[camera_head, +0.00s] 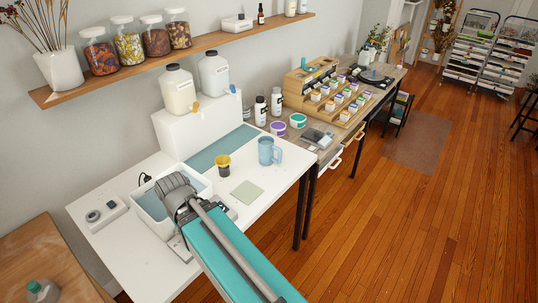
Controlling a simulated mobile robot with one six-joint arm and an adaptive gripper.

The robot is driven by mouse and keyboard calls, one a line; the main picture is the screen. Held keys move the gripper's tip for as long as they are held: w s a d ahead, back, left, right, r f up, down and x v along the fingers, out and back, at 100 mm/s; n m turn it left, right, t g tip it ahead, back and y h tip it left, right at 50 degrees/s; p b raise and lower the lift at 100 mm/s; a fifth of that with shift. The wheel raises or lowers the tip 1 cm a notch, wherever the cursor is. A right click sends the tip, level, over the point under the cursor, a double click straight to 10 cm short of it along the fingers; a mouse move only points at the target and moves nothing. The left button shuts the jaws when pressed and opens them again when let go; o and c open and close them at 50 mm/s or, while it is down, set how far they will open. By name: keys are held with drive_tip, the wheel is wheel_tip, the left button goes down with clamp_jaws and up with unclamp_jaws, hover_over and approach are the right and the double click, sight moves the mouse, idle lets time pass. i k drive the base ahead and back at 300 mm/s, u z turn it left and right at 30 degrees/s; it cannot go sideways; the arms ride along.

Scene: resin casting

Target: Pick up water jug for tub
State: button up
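A blue jug (267,152) with a handle on its right stands upright on the white table (290,172), right of centre. A white rectangular tub (150,216) with a blue-grey interior sits at the table's left front. The end of my grey arm, with my gripper (174,186), is in front of or above the tub and covers part of it. The gripper is well to the left of the jug and apart from it. Its fingers cannot be made out, so I cannot tell whether it is open. Nothing held is visible.
A yellow-and-black cup (222,164) and a pale green square (247,193) lie between tub and jug. Two large bottles (179,90) stand on a white box (200,128) behind. A small device (105,214) is at left. Purple- and green-lidded tubs (297,121) are right of the jug.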

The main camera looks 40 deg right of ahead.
sight(267, 147)
drive_tip(key=u, duration=0.4)
drive_tip(key=k, duration=1.35)
drive_tip(key=z, duration=0.7)
drive_tip(key=i, duration=0.85)
drive_tip(key=z, duration=0.05)
